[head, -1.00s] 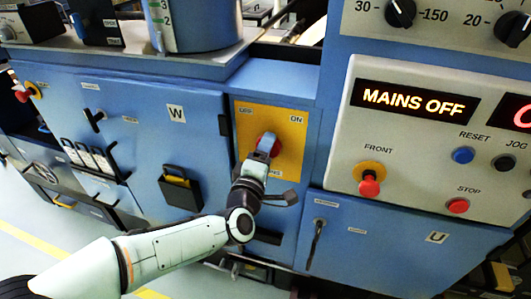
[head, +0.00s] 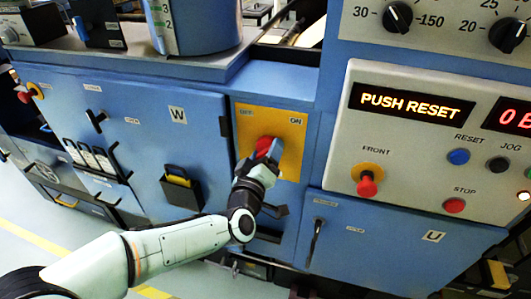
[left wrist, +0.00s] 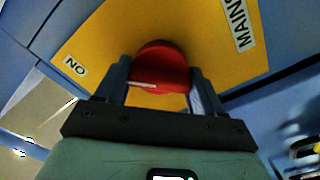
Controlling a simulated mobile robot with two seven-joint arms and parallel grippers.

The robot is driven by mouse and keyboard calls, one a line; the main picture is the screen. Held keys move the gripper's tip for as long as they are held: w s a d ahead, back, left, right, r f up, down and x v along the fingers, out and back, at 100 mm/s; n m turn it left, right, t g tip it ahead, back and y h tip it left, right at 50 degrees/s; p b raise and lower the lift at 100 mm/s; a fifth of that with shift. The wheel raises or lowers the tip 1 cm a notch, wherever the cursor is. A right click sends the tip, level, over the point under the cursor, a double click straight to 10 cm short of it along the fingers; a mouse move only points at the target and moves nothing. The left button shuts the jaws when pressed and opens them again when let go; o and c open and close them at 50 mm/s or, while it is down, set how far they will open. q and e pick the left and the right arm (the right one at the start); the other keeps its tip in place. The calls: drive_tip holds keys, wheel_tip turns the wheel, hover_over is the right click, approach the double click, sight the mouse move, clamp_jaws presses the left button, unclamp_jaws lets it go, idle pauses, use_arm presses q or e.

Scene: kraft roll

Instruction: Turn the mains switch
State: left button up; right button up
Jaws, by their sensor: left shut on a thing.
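The mains switch is a red rotary knob (head: 265,144) on a yellow plate (head: 293,160) marked OFF at left and ON at right, set in the blue machine front. My left gripper (head: 272,152) is shut on the red knob, which is partly hidden by it in the head view. In the left wrist view the red knob (left wrist: 160,68) sits between the two fingers of my left gripper (left wrist: 161,85). The display (head: 411,104) reads PUSH RESET. My right gripper is not in view.
Right of the switch, a grey panel (head: 415,150) carries a blue RESET button (head: 458,157), a black JOG button (head: 498,164), a red STOP button (head: 454,205) and a red FRONT button (head: 367,184) on yellow. A black holder (head: 181,190) hangs left of the switch.

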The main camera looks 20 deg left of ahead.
use_arm(q)
drive_tip(key=shift+f, duration=0.1)
idle(0.3)
drive_tip(key=o, duration=1)
drive_tip(key=shift+o, duration=0.2)
drive_tip(key=shift+s, duration=0.15)
drive_tip(key=s, duration=1.3)
drive_tip(key=shift+a, duration=0.25)
